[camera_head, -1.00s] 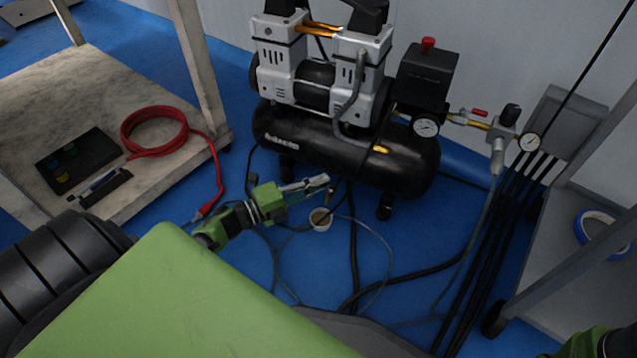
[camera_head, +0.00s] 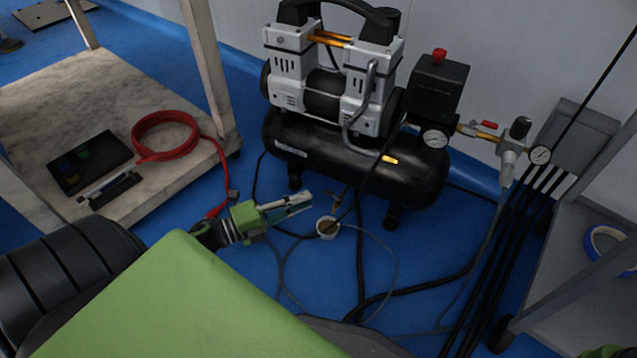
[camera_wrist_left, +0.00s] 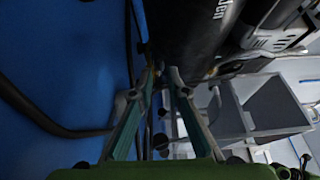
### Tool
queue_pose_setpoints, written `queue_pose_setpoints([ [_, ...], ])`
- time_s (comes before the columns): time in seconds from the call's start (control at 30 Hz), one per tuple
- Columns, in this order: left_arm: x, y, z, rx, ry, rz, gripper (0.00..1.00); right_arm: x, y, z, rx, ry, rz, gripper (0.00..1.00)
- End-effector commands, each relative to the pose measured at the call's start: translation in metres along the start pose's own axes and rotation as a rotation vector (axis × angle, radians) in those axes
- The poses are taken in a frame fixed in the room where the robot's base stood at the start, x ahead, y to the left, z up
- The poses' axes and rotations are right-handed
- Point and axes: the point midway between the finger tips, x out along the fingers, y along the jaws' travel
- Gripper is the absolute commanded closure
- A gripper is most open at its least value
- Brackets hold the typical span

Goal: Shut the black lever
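The black lever cannot be made out for certain in either view. A small brass fitting (camera_head: 336,203) shows below the black tank (camera_head: 350,165) of the compressor, above a small white cup (camera_head: 327,228) on the floor. My left gripper (camera_head: 308,199) is just left of this fitting, pointing right, with nothing seen in it. In the left wrist view its fingers (camera_wrist_left: 162,78) are apart, with narrow space between the tips. The tank (camera_wrist_left: 190,30) is beyond them, and a small brass-coloured part (camera_wrist_left: 151,72) shows near the left tip. My right gripper is not in view.
Black hoses (camera_head: 361,265) and thin cables cross the blue floor. A low table (camera_head: 150,205) with a red coiled hose (camera_head: 165,136) stands left. A gauge and red-handled valve (camera_head: 489,125) are right of the tank. A grey cart (camera_head: 560,285) stands at right.

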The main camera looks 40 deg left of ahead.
Motion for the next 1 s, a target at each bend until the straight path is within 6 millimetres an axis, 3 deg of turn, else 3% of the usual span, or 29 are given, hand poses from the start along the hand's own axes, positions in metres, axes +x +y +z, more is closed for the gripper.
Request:
queue_pose_setpoints([
  [0.1, -0.023, 0.001, 0.0, 0.0, -0.001, 0.003, 0.84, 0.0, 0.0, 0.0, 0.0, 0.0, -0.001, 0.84],
  [0.3, -0.043, 0.0, 0.0, 0.0, 0.0, 0.001, 0.84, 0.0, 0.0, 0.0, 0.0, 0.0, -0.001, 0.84],
  [1.0, -0.045, -0.005, 0.0, 0.001, 0.0, -0.001, 0.84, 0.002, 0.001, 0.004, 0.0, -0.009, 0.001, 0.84],
])
